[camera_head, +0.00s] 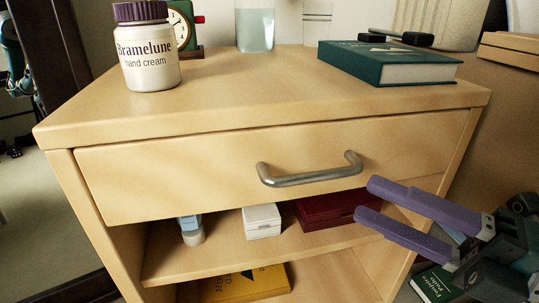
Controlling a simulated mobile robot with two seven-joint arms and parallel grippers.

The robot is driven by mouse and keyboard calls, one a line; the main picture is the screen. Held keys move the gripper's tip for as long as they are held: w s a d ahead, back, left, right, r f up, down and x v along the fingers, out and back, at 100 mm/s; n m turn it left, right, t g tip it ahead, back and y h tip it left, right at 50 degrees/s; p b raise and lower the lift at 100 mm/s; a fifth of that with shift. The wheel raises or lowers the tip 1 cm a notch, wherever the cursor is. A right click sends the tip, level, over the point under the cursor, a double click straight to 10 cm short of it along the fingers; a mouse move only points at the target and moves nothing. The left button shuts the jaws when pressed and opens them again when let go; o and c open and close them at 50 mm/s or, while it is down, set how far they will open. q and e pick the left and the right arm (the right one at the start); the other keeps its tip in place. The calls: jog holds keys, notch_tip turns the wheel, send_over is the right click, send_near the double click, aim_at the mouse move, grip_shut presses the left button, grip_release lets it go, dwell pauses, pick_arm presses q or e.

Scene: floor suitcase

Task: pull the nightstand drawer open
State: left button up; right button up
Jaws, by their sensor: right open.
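The wooden nightstand (110,110) fills the middle of the head view. Its drawer (180,175) sits under the top, and its front looks close to flush with the frame. A grey metal bar handle (312,178) is fixed across the drawer front, right of the middle. My right gripper (370,202) comes in from the lower right, with two purple fingers spread apart and nothing between them. Its fingertips are just right of and slightly below the handle's right end, apart from it in the picture. How far they are from the drawer front is hard to tell. My left gripper is not in view.
A hand cream jar (149,62), a clock (180,28), a glass (255,28) and a green book (390,62) stand on top. The open shelf below holds a white box (262,221) and a dark red box (322,210). A yellow book (243,284) lies lower.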

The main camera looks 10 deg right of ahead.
aim_at(322, 179)
jog(key=b+x, duration=0.2)
jog(key=x, duration=0.6)
jog(key=shift+c, duration=0.4)
grip_shut()
dwell(0.8)
